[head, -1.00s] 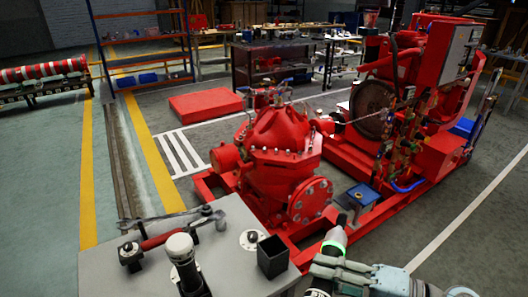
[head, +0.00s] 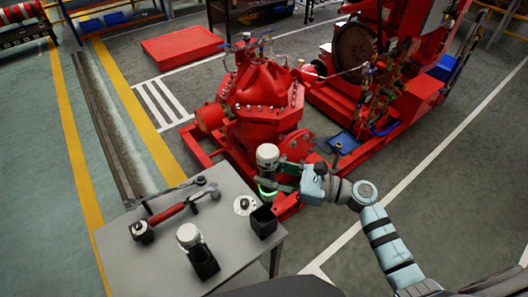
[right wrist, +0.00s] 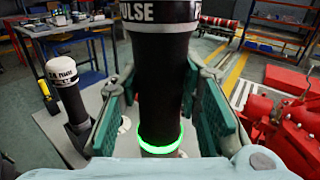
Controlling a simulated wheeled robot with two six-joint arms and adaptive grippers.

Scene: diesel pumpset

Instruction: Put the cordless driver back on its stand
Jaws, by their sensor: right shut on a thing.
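My right gripper (head: 283,181) is shut on the cordless driver (head: 267,156), a black cylinder with a white top and a glowing green ring. The driver is roughly upright, just beyond the grey table's back right corner in the head view. An open black square holder (head: 263,222), perhaps the stand, is on the table below the driver in the picture. The left gripper is not in view.
The grey table (head: 135,262) carries a red-handled tool (head: 172,212), a second black-and-white device (head: 190,240) and a round white disc (head: 244,205). That device also shows in the right wrist view (right wrist: 70,95). The red pump (head: 262,100) stands close behind the table.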

